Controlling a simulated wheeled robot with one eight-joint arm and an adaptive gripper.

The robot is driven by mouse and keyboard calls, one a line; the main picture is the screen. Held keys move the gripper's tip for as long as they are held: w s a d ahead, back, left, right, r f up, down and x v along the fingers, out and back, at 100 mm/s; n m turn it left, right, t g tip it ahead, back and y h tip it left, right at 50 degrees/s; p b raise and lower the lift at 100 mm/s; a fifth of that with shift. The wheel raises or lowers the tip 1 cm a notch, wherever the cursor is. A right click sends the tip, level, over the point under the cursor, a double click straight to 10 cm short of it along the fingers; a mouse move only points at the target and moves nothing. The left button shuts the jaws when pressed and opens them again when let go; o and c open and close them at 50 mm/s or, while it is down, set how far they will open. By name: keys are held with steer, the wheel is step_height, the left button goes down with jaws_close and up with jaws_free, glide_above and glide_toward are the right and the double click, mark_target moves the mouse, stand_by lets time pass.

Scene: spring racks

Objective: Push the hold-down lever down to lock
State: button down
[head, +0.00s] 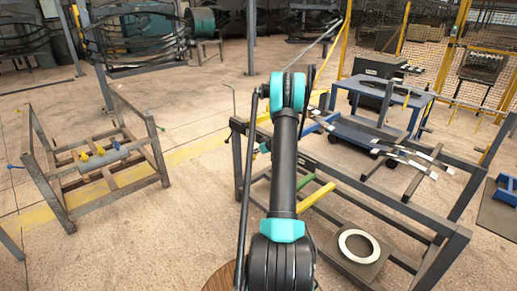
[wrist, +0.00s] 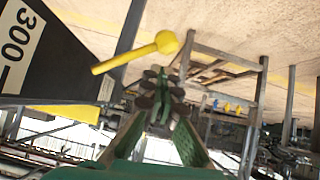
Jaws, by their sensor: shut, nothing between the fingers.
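In the wrist view, a yellow lever with a round ball end (wrist: 167,42) stands out from beside a dark panel marked 300 (wrist: 38,50). It slants up to the right, close above my gripper's fingertips. My gripper (wrist: 160,95) is shut, with its dark finger pads together and nothing held. The ball looks a little beyond the tips; I cannot tell whether they touch. In the head view my own arm hides the gripper, and I cannot make out the lever there.
A low metal frame (head: 64,206) with small yellow and blue knobs stands at the left. A grey rack (head: 440,236) with strips across it stands right of my arm. A blue cart (head: 360,133) is behind it. Open floor (head: 190,215) lies between frame and rack.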

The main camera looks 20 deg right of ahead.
steer(key=shift+w+f, duration=0.1)
steer(key=shift+f, duration=0.8)
steer(key=shift+w+d+f+h, duration=0.1)
steer(key=shift+f+h, duration=0.2)
steer(key=shift+f, duration=0.45)
